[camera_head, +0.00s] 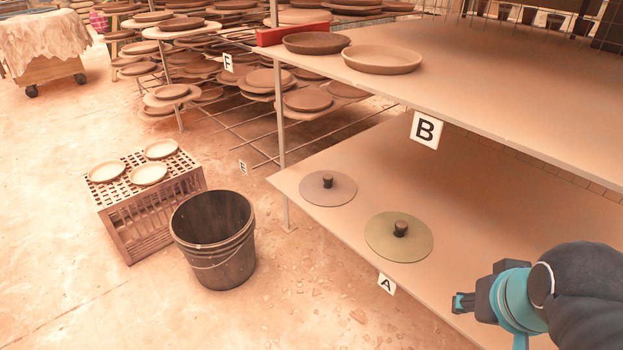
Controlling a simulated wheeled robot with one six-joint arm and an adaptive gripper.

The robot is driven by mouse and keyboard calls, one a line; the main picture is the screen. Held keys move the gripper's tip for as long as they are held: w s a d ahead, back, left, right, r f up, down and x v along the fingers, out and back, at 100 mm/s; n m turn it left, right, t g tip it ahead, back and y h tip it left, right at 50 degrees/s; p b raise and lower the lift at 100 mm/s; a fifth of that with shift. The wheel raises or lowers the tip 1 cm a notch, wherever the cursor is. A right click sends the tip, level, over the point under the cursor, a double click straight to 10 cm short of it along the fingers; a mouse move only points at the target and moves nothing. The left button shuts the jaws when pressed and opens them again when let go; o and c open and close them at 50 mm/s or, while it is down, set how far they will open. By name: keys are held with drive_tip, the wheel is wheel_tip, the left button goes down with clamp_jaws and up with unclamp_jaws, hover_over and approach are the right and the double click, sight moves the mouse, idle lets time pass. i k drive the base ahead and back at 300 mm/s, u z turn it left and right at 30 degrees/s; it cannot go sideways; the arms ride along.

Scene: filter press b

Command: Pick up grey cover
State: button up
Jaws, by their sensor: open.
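Two flat round covers with dark knobs lie on the lower shelf (480,200) marked A. The grey cover (312,190) is the left, farther one, with a slightly pinkish tint in this light. The olive-green cover (380,248) lies to its right and nearer, apart from it. My gripper (458,302) is at the lower right, right of and nearer than both covers. It is open, touches neither cover and shows nothing held. Its fingers are small in the picture and partly hidden by the wrist.
The upper shelf (500,105) marked B overhangs the back of the lower one and carries a brown dish (316,42) and a paler dish (382,59). A thin post (281,150) stands at the shelf's left. A black bucket (215,245) and a crate (150,215) stand on the floor.

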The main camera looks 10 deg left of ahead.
sight(325, 189)
drive_tip(key=u, duration=0.8)
drive_tip(key=i, duration=0.85)
drive_tip(key=u, duration=0.9)
